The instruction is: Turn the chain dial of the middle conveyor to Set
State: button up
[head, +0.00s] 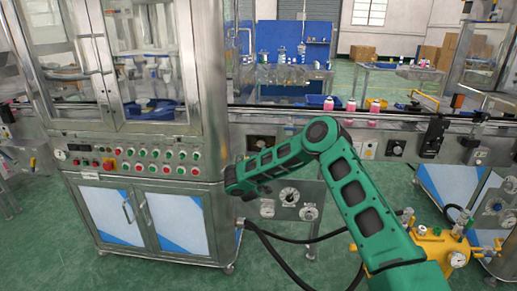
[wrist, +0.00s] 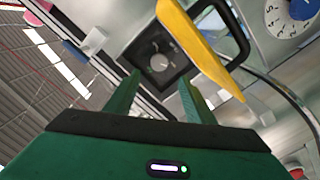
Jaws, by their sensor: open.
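In the wrist view, a round knob with a pale pointer sits on a black square plate (wrist: 156,60) on a metal panel. It looks like the chain dial; its Set mark is too small to read. My gripper (wrist: 160,79) is open and empty, its two green fingers pointing toward the plate, apart from the knob. In the head view a similar black dial plate (head: 258,143) is on the side of the conveyor (head: 290,116), just above my forearm. My gripper's fingers cannot be made out in the head view.
A yellow bar with a black handle (wrist: 200,45) stands close to the right finger in the wrist view. A numbered dial (wrist: 291,17) is at top right. The steel cabinet (head: 150,215) stands left of my arm; a yellow machine (head: 435,245) is at lower right.

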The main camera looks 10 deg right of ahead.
aim_at(260, 144)
jog(key=x, duration=1)
